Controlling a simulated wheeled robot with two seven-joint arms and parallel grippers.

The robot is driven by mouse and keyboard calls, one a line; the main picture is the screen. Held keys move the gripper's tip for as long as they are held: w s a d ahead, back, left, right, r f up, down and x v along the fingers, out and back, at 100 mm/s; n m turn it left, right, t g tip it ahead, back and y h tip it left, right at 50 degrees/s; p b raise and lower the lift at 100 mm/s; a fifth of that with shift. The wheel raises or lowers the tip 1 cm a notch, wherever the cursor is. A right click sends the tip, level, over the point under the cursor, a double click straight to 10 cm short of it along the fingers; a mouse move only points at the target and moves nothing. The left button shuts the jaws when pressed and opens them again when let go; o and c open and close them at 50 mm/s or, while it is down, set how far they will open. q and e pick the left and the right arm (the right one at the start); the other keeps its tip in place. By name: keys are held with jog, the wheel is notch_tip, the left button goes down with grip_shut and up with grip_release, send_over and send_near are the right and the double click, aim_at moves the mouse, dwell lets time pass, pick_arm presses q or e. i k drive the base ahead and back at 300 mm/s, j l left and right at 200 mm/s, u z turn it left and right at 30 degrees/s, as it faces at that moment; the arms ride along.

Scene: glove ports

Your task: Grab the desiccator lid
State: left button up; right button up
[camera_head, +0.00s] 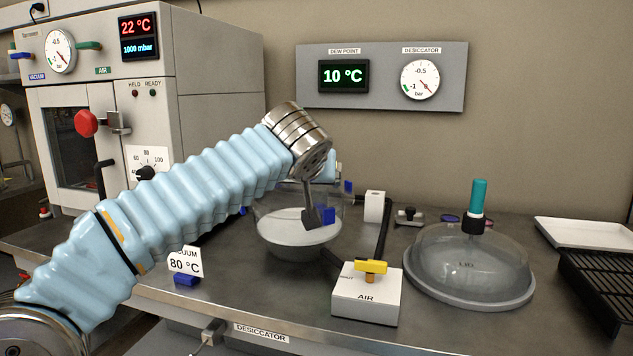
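The desiccator lid (440,270) is a clear, low dome marked LID, with a pale rim and a teal knob (478,197) on top. It lies on the bench at the right. The clear glass desiccator bowl (297,252) stands left of it, with a pale disc inside. My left arm comes in from the left in a pale blue ribbed sleeve. Its gripper (317,214) points down over the bowl, well left of the lid. Its fingers show nearly edge-on, so I cannot tell whether they are open. My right gripper is out of view.
A white AIR box (366,293) with a yellow handle stands between bowl and lid. A white tray (585,234) and black rack (605,285) lie at the right. An 80 °C sign (186,263) stands in front. The oven (140,100) fills the back left.

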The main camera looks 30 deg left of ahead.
aim_at(469, 260)
jog(key=k+l, duration=0.3)
jog(key=k, duration=0.15)
jog(key=k+l, duration=0.35)
jog(key=k, duration=0.1)
